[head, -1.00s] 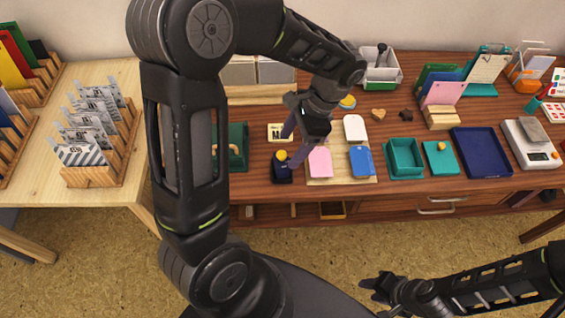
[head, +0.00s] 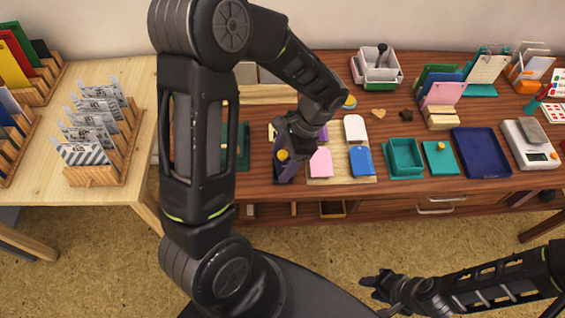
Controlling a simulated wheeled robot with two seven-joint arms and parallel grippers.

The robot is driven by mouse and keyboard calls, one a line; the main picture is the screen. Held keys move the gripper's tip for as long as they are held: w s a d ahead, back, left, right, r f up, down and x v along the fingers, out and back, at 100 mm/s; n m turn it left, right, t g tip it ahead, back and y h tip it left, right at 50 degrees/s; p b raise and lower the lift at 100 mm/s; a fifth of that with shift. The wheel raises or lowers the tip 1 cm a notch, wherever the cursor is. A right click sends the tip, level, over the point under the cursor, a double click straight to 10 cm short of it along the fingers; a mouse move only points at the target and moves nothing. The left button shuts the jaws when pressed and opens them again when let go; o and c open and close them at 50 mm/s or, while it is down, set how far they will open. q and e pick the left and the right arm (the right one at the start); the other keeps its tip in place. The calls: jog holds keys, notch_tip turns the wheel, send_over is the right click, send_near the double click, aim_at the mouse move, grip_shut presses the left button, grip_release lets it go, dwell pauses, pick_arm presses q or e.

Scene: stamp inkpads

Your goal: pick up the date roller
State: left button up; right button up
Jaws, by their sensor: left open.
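The date roller seems to be the small dark navy item with a yellow knob (head: 282,155), near the front edge of the brown table. My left gripper (head: 288,163) is open and low over it, with its fingers on either side of the knob. I cannot tell whether they touch it. The fingers and wrist hide much of the item. My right gripper (head: 371,284) is in front of the table at the lower right, well away from it. Its jaws are too small and dark to read.
Just right of my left gripper are a pink inkpad (head: 321,163), a blue inkpad (head: 361,160) and a white one (head: 355,128) on a light board. A green tray (head: 243,150) stands to the left, partly behind my arm. A teal box (head: 404,158) is further right.

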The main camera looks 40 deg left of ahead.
pick_arm(q)
jog(key=shift+c, duration=0.2)
dwell(0.3)
grip_shut()
dwell(0.6)
